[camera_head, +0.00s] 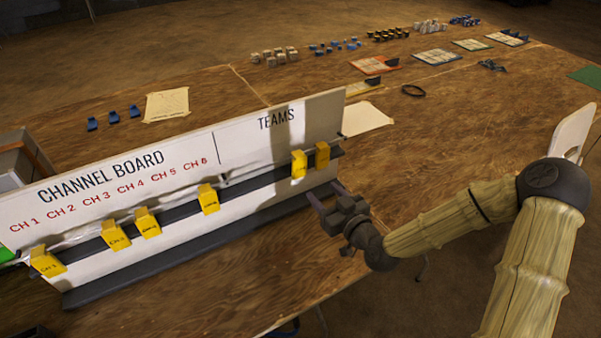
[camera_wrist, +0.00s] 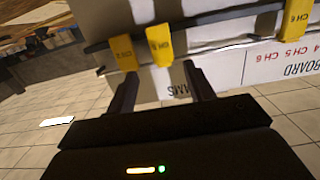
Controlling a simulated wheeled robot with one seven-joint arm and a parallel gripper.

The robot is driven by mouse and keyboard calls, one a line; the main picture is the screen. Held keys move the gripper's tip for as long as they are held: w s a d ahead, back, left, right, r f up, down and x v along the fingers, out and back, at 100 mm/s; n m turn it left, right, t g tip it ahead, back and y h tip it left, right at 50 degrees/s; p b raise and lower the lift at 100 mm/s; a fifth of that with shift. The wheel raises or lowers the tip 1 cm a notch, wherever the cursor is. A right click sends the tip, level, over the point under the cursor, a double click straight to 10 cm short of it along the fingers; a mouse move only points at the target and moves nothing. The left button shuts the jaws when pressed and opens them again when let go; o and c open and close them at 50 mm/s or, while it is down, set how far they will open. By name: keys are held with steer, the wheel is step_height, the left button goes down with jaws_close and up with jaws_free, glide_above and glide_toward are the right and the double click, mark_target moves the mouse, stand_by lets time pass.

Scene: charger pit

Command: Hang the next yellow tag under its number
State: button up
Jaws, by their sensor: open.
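The white channel board (camera_head: 120,165) stands on the wooden table, with red CH 1 to CH 6 on its left part and TEAMS on the right. Yellow tags hang on its dark rail: one (camera_head: 47,261) near CH 1, two (camera_head: 115,236) (camera_head: 148,222) near CH 3 and CH 4, and one (camera_head: 208,199) near CH 6. Bare rail shows near CH 2 and CH 5. Two more tags (camera_head: 299,164) (camera_head: 322,155) hang under TEAMS. My gripper (camera_head: 326,198) is open and empty, below and in front of these two. The wrist view, upside down, shows both tags (camera_wrist: 122,52) (camera_wrist: 158,46) beyond my fingers (camera_wrist: 159,83).
Behind the board lie several blue clips (camera_head: 113,117), a tan sheet (camera_head: 167,105) and a pale sheet (camera_head: 366,118). Coloured trays and small blocks (camera_head: 276,57) stand farther back. A white chair (camera_head: 572,132) is at the right. The table between board and trays is largely clear.

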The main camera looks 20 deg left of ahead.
mark_target(301, 164)
steer(key=b+x, duration=0.1)
steer(key=x, duration=1.2)
steer(key=shift+a, duration=0.1)
steer(key=shift+s, duration=0.1)
steer(key=c, duration=0.7)
steer(key=shift+c, duration=0.2)
steer(key=shift+r, duration=0.1)
steer(key=shift+r+p, duration=0.4)
steer(key=shift+r, duration=0.4)
